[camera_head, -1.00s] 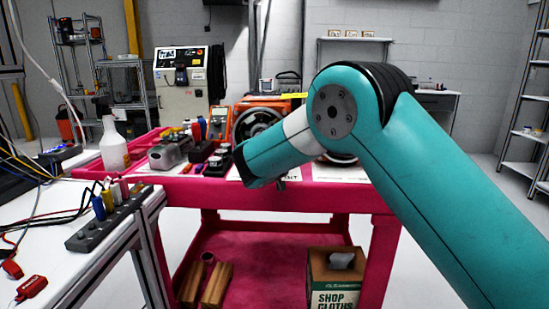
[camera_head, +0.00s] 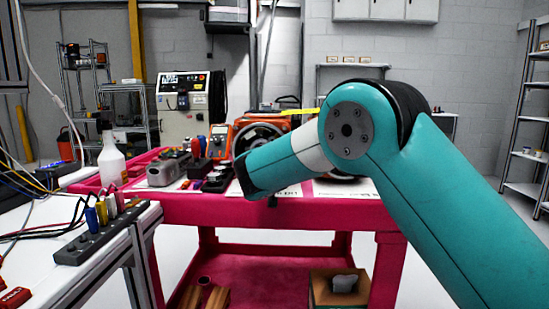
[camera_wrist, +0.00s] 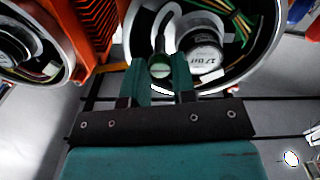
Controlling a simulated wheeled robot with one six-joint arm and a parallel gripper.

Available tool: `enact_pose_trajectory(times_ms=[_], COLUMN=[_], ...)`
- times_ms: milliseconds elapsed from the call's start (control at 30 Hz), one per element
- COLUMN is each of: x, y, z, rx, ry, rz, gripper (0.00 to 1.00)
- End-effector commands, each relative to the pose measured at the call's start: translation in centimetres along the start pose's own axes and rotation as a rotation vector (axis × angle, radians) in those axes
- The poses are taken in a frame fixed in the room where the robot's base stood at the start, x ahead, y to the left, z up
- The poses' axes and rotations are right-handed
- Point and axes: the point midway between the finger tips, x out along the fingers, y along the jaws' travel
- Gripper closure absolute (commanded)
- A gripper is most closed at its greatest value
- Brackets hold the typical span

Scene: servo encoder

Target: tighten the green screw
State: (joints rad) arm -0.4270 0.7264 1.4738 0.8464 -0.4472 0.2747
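In the wrist view, my gripper (camera_wrist: 161,75) shows two teal fingers in front of a round silver-rimmed motor housing (camera_wrist: 129,42) with green and yellow wires inside. Between the fingers is a dark upright piece with a round green end (camera_wrist: 160,67). I cannot tell whether this is the green screw or a tool, nor whether both fingers press on it. In the head view, the orange motor unit (camera_head: 240,146) stands on the pink cart (camera_head: 330,211), partly behind my teal arm. My fingers are hidden there.
A second open round housing (camera_wrist: 70,60) lies at the left of the wrist view, beside orange fins (camera_wrist: 97,22). A white bench (camera_head: 35,235) with cables stands at left.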

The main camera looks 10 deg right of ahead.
Motion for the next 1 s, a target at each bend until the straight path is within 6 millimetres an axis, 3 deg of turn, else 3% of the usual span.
enact_pose_trajectory(times_ms=[33,100,467,667,1000], x=[0.0,0.0,-0.6,-4.1,-12.8], y=[-0.1,-0.1,-0.1,-0.2,-0.2], z=[0.1,0.1,0.0,0.0,0.1], rx=[-0.001,-0.001,0.000,-0.002,-0.002], ry=[-0.002,-0.001,0.001,0.001,0.000], rz=[-0.001,-0.001,-0.001,-0.004,-0.006], gripper=[0.64,0.52,0.52,0.52,0.52])
